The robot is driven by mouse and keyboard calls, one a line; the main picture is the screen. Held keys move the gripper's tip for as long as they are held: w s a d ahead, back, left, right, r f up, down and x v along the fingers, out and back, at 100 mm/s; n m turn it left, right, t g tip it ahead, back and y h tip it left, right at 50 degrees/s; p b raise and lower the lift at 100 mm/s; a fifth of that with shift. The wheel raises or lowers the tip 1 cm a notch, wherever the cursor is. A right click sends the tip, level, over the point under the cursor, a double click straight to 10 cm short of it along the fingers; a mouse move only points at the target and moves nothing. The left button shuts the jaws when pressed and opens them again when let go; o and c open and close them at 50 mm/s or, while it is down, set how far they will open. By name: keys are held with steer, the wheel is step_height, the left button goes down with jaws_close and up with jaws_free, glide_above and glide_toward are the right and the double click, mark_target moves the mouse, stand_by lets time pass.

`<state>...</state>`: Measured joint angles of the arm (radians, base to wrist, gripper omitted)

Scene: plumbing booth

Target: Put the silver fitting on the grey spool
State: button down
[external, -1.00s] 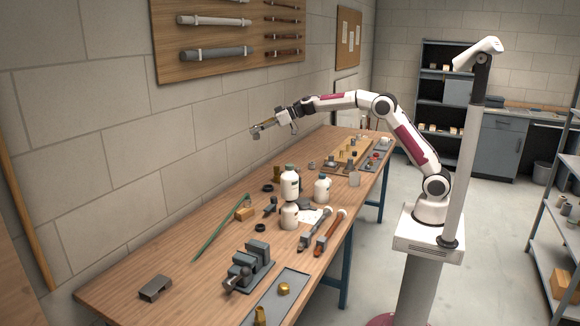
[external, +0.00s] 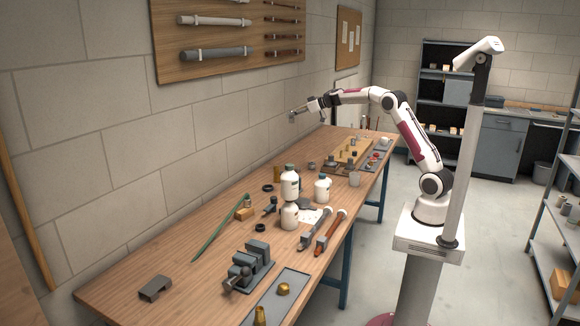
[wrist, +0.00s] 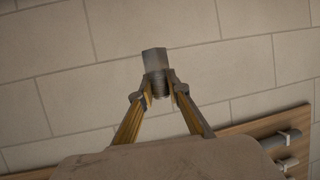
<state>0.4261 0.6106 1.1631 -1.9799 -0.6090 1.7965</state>
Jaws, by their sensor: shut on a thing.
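My gripper (external: 297,115) is raised in the air near the wall, above the far part of the workbench. In the wrist view, my gripper (wrist: 158,88) is shut on the silver fitting (wrist: 154,62), a short grey metal piece that sticks out past the fingertips. The wall is behind it in that view. The grey spool cannot be told apart for sure.
White bottles (external: 290,184) stand mid-bench, with two pipe wrenches (external: 328,231) beside them. A grey vise (external: 248,265) and a tray (external: 289,303) with brass pieces are at the near end. A wooden block (external: 354,151) is at the far end. Tool boards hang on the wall.

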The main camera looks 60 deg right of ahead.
steer(key=s+d+m+h, duration=0.1)
steer(key=s+d, duration=0.2)
steer(key=d, duration=0.5)
steer(key=s+d+m+h, duration=0.1)
steer(key=s+d, duration=0.2)
steer(key=d, duration=0.5)
glide_above(312, 163)
step_height(312, 163, down, 16)
steer(key=shift+w+d+f, duration=0.1)
steer(key=shift+d+f, duration=0.2)
steer(key=shift+f, duration=0.6)
steer(key=shift+f, duration=3.15)
steer(key=shift+f, duration=1.85)
steer(key=shift+f, duration=0.15)
steer(key=c, duration=1.9)
jaws_free()
